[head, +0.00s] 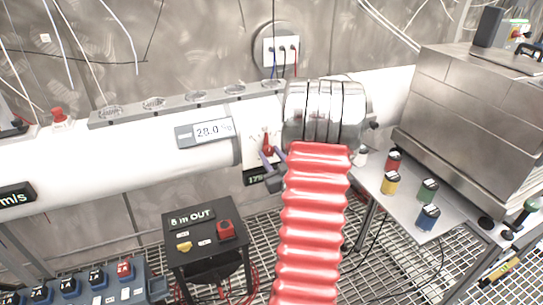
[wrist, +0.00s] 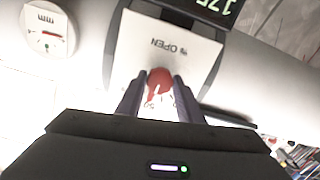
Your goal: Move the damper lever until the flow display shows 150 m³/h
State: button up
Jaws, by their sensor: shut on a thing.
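The red damper lever (head: 267,146) sits on a white plate on the big white duct. In the wrist view the lever (wrist: 159,82) stands between the two dark fingers of my gripper (wrist: 160,88), which is shut on it. The plate carries the word OPEN, upside down in that view, and part of a scale near the lever. My gripper (head: 272,155) also shows in the head view. The flow display (head: 257,178) below the plate is partly hidden and seems to start with 17. It is cut off in the wrist view (wrist: 218,8).
Another display (head: 205,132) on the duct reads about 28.0. A black box (head: 206,238) marked 8 m OUT stands below. A table (head: 390,207) with coloured cans is at the right. A round gauge (wrist: 46,31) is beside the plate. A red ribbed sleeve blocks the middle.

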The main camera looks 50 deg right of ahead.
jog(key=shift+c, duration=1.3)
jog(key=o, duration=1.1)
jog(key=shift+c, duration=0.2)
